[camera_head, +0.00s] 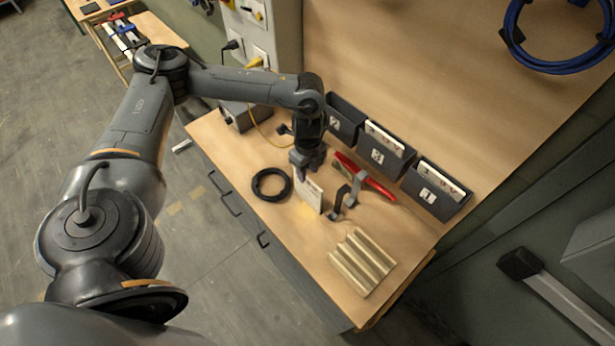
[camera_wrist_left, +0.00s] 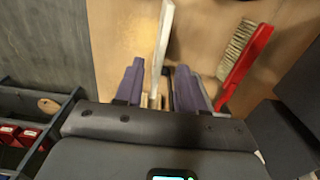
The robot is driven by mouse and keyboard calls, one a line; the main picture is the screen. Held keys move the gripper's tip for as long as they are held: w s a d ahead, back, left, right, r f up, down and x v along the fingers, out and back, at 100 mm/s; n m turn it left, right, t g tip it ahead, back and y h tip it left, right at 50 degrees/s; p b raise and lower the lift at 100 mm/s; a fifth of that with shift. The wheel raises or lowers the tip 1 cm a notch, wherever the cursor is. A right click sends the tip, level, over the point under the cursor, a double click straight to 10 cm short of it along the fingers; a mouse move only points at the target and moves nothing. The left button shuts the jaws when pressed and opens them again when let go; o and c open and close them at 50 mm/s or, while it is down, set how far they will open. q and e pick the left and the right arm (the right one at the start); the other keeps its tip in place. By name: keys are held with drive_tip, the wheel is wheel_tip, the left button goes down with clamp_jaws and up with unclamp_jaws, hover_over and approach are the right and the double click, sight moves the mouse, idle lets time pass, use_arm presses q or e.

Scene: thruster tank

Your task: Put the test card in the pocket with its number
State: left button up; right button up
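The white test card (camera_head: 309,195) stands on edge on the workbench below my left gripper (camera_head: 308,165); its number is not readable. In the left wrist view the card (camera_wrist_left: 163,45) is a thin white edge between the two purple fingers of my left gripper (camera_wrist_left: 160,85). The fingers are apart, with a gap showing on each side of the card. Three dark pockets stand along the back wall: pocket 2 (camera_head: 347,112) looks empty, while pocket 3 (camera_head: 366,157) and pocket 1 (camera_head: 440,205) hold white cards. My right gripper is not in view.
A red-handled brush (camera_head: 372,183) and grey brackets (camera_head: 345,198) lie right of the card. A black cable coil (camera_head: 271,184) is to its left. A grooved wooden block (camera_head: 362,262) lies nearer the right end of the workbench (camera_head: 310,248).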

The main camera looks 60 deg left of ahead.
use_arm(q)
wheel_tip(320, 180, up, 5)
drive_tip(key=shift+f, duration=0.1)
drive_tip(key=shift+w+d+r, duration=0.1)
drive_tip(key=shift+d+r, duration=0.1)
drive_tip(key=shift+d, duration=0.05)
drive_tip(key=w+d+f+m+t+h, duration=0.1)
drive_tip(key=w+d+f+m+t, duration=0.15)
drive_tip(key=d, duration=0.75)
drive_tip(key=w+d+f+m+t+h, duration=0.1)
drive_tip(key=w+d+f+m, duration=0.15)
drive_tip(key=d, duration=0.85)
drive_tip(key=s+d+r+n+t+h, duration=0.1)
drive_tip(key=d+r+n+t+h, duration=0.1)
drive_tip(key=d, duration=0.8)
drive_tip(key=s+d+r+n+t+h, duration=0.1)
drive_tip(key=d+r+n+t+h, duration=0.15)
drive_tip(key=d, duration=0.75)
drive_tip(key=s+a+f+n+g+y, duration=0.2)
drive_tip(key=s+a+f+n+y, duration=0.1)
drive_tip(key=s+a+n, duration=0.4)
drive_tip(key=s+a+f+n+g+y, duration=0.2)
drive_tip(key=s+a+f+n+y, duration=0.1)
drive_tip(key=s+a+n, duration=0.3)
drive_tip(key=s+a, duration=0.2)
drive_tip(key=a, duration=0.2)
drive_tip(key=shift+f+n, duration=0.35)
